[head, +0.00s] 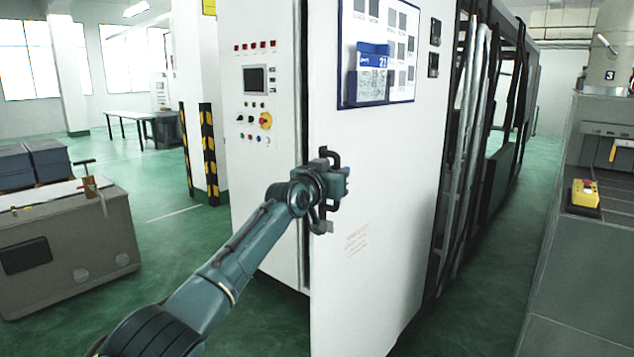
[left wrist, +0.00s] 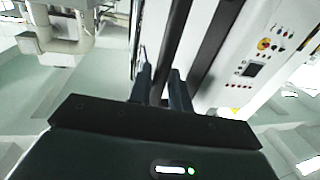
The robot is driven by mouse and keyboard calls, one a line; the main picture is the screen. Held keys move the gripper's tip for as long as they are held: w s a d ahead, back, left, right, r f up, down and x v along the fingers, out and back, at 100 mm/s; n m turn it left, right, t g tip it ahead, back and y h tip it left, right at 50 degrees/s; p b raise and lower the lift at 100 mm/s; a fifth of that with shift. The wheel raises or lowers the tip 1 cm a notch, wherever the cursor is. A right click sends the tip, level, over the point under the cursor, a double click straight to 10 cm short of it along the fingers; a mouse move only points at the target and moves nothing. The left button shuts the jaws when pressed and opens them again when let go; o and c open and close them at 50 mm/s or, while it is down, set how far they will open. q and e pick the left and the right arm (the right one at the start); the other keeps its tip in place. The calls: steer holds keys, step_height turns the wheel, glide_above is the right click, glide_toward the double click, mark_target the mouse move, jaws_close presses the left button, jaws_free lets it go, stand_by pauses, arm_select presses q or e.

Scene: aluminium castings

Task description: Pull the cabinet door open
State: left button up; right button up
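The cabinet door (head: 375,240) is a tall white panel in the middle of the head view, with a noticeboard on its upper part. Its dark handle (head: 323,222) is near the door's left edge, partly hidden by my left gripper (head: 338,184). In the left wrist view, the dark handle bar (left wrist: 175,35) runs between the fingers of my left gripper (left wrist: 160,82), which look shut on it. A dark strip beside the white control-panel face shows there too; I cannot tell how far the door stands ajar. My right gripper is in neither view.
The cabinet's control panel (head: 257,85) is left of the door. A grey casting machine with a yellow switch box (head: 584,194) stands at the right. A grey crate-like unit (head: 65,245) stands at the left. Green floor (head: 165,235) is free between it and the cabinet.

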arm_select(q)
steer(key=b+v, duration=0.1)
steer(key=v, duration=1.1)
steer(key=shift+s, duration=0.25)
steer(key=shift+a, duration=0.1)
steer(key=s+a+f+n+g+y, duration=0.1)
steer(key=s+a+f, duration=0.15)
steer(key=f, duration=0.65)
steer(key=s+a+f+y, duration=0.1)
steer(key=s+f, duration=0.3)
steer(key=f, duration=0.5)
steer(key=s+a+f+n+g, duration=0.15)
steer(key=s+f, duration=0.25)
steer(key=f, duration=0.5)
steer(key=s+a+f+g+y, duration=0.1)
steer(key=s+a+f, duration=0.1)
steer(key=s+f, duration=0.3)
steer(key=s+a+f+y+p, duration=0.1)
steer(key=s+f, duration=0.4)
steer(key=s, duration=0.7)
steer(key=s+a+f+g+y, duration=0.1)
steer(key=s+a+f, duration=0.2)
steer(key=s+f, duration=0.3)
steer(key=s, duration=0.3)
steer(key=shift+s+a+g+p, duration=0.25)
steer(key=shift+s+g+p, duration=0.1)
steer(key=shift+p, duration=0.05)
steer(key=shift+w+f, duration=0.1)
